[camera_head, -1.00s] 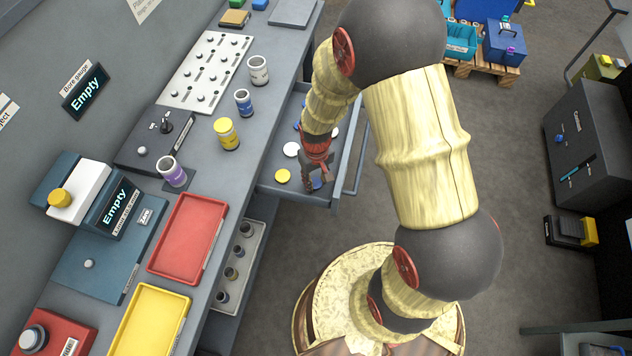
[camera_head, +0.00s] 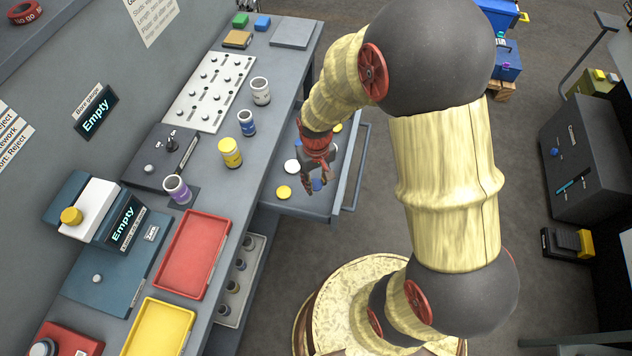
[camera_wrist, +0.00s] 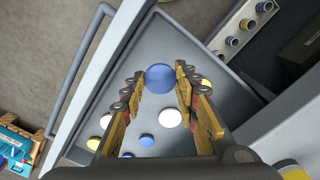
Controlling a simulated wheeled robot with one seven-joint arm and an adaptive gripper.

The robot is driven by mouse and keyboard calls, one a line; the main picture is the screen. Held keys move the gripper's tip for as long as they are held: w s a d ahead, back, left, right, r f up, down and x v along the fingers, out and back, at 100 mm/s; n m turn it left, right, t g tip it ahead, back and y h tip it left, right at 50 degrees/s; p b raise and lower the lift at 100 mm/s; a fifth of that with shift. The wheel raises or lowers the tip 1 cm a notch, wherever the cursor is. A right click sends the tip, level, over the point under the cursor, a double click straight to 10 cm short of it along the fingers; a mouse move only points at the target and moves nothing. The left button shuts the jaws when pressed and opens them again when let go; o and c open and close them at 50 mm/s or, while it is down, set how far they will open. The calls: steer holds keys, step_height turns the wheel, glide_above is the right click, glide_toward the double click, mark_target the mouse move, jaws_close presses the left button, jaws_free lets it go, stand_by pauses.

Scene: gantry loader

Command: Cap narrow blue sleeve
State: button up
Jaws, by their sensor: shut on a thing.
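My gripper (camera_head: 314,186) is over the open drawer (camera_head: 302,207), pointing down. In the wrist view my gripper (camera_wrist: 160,82) is shut on a large blue cap (camera_wrist: 159,78), a round disc between the fingertips. The cap also shows below the fingers in the head view (camera_head: 318,185). It looks lifted above the drawer floor. The narrow blue sleeve (camera_head: 246,122) stands upright on the bench with its top open. It is left of my gripper, apart from it.
The drawer holds a white cap (camera_wrist: 170,118), a smaller blue cap (camera_wrist: 146,140) and other caps. On the bench stand a yellow capped sleeve (camera_head: 230,153), a white sleeve (camera_head: 260,91) and a purple sleeve (camera_head: 177,189). A red tray (camera_head: 192,254) and yellow tray (camera_head: 160,327) lie nearer.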

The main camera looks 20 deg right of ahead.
mark_target(316, 184)
steer(key=shift+r, duration=0.1)
steer(key=shift+r+p, duration=1.85)
steer(key=shift+r, duration=0.3)
